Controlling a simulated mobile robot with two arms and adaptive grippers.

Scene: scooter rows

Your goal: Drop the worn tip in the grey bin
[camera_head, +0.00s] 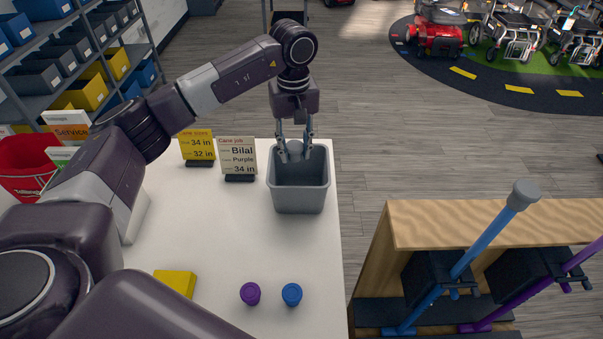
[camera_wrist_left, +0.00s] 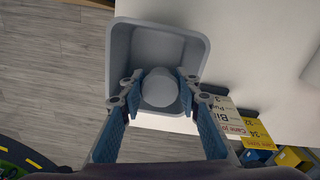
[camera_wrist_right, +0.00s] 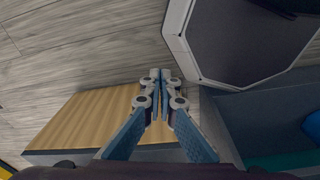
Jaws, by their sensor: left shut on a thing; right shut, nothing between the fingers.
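The grey bin (camera_head: 299,200) stands at the right edge of the white table. My left gripper (camera_head: 295,150) points down over the bin's opening, shut on the grey worn tip (camera_wrist_left: 160,88). In the left wrist view the tip sits between the fingertips, with the bin's grey walls (camera_wrist_left: 195,50) around it. In the head view the tip (camera_head: 295,148) is partly hidden by the fingers, at about the bin's back rim; its exact height is hard to tell. My right gripper (camera_wrist_right: 158,78) is shut and empty above a wooden-topped stand; it is not in the head view.
A yellow sign (camera_head: 197,146) and a white cane job card (camera_head: 238,158) stand left of the bin. A purple cap (camera_head: 250,293), a blue cap (camera_head: 291,294) and a yellow block (camera_head: 175,282) lie nearer. The wooden stand (camera_head: 470,222) holds a blue cane (camera_head: 485,240) and a purple cane (camera_head: 545,285).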

